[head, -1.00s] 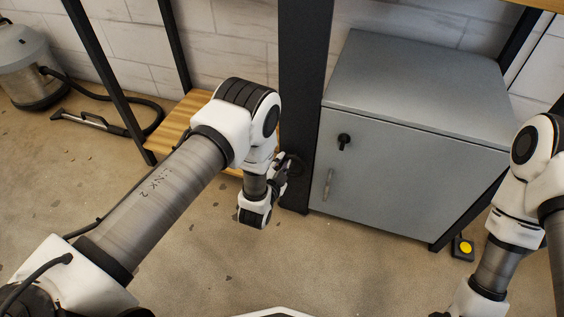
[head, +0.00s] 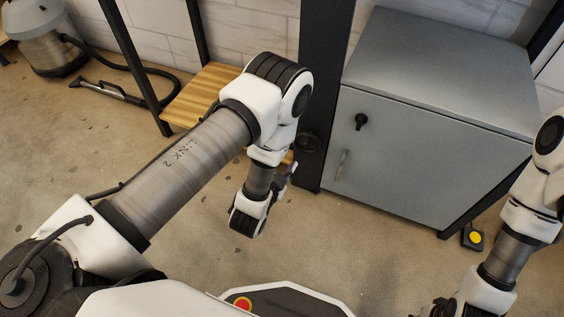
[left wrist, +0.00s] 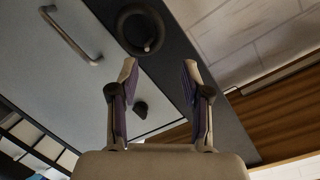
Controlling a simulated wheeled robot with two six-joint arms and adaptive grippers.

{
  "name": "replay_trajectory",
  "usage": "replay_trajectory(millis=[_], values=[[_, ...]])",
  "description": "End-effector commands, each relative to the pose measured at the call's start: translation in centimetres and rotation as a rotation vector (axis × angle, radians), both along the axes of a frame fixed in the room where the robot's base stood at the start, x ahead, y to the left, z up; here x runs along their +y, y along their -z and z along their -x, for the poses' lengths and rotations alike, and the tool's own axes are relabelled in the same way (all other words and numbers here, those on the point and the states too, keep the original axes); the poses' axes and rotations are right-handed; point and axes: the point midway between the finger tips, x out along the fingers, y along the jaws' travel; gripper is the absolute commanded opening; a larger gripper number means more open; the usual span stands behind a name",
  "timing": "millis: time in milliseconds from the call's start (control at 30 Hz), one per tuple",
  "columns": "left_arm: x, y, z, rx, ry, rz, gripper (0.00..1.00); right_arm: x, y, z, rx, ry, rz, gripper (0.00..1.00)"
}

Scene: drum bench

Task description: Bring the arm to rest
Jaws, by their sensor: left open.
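My left arm reaches in from the left in the head view, bent at its white and black elbow. Its left gripper (head: 292,170) is small there and partly hidden behind the wrist, in front of the dark post's foot. In the left wrist view the left gripper (left wrist: 160,75) shows two spread fingers with purple-grey pads and nothing between them. The right arm (head: 515,240) hangs at the right edge of the head view. Its gripper is outside the picture.
A grey cabinet (head: 430,130) with a handle (head: 341,165) and black knob (head: 361,121) stands right of the dark post (head: 325,90). A black ring (left wrist: 140,30) is on the post. A wooden shelf (head: 205,92), vacuum cleaner (head: 40,45) and yellow-button pedal (head: 473,237) are near. Floor in front is clear.

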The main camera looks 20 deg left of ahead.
Motion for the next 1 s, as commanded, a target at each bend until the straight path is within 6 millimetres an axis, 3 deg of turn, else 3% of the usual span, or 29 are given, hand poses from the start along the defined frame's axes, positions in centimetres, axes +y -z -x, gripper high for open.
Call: replay_trajectory(millis=[133,433,567,633,733,900,1000], values=[[0.1,-0.3,1.5,0.002,-0.002,-0.002,0.48,0.0,0.0,0.0,0.0,0.0,0.0,0.4],[0.3,-0.7,1.3,-0.007,-0.007,-0.001,0.48,0.0,0.0,0.0,0.0,0.0,0.0,0.4],[3.8,-2.2,0.7,-0.003,-0.079,0.001,0.48,0.0,0.0,0.0,0.0,0.0,0.0,0.4],[6.2,-0.3,2.5,0.17,-0.142,0.054,0.48,0.0,0.0,0.0,0.0,0.0,0.0,0.4],[7.9,3.2,7.0,0.458,-0.234,0.18,0.48,0.0,0.0,0.0,0.0,0.0,0.0,0.4],[8.1,7.0,16.1,0.891,-0.403,0.364,0.48,0.0,0.0,0.0,0.0,0.0,0.0,0.4],[7.5,7.9,21.3,1.104,-0.503,0.43,0.48,0.0,0.0,0.0,0.0,0.0,0.0,0.4]])
